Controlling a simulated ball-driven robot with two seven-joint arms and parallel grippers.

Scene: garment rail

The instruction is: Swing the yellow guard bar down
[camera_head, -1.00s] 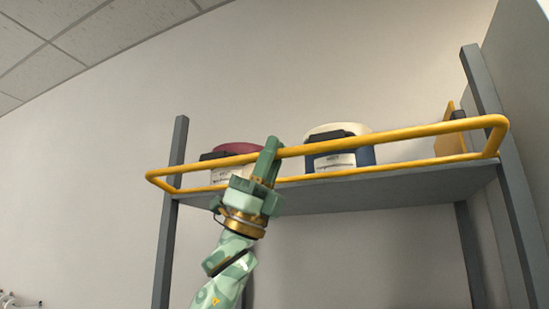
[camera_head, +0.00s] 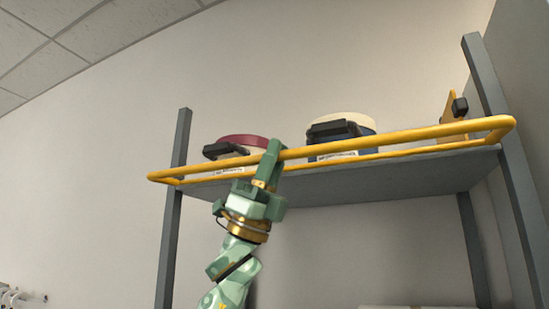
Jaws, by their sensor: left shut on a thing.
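The yellow guard bar (camera_head: 400,136) is a long looped rail along the front of a high grey shelf. Its ends bend back toward the shelf's two posts, and its upper rail stands out in front of the shelf, a little above the shelf edge. My left gripper (camera_head: 268,160), pale green, comes up from below and is shut on the upper rail left of the middle. My right gripper is not in view.
The grey shelf (camera_head: 390,180) holds a container with a dark red lid (camera_head: 243,139) and one with a cream lid (camera_head: 345,118), both behind the bar. Grey posts (camera_head: 175,210) stand at both ends. A yellow piece with a black knob (camera_head: 460,107) is at the right. Space below the shelf looks clear.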

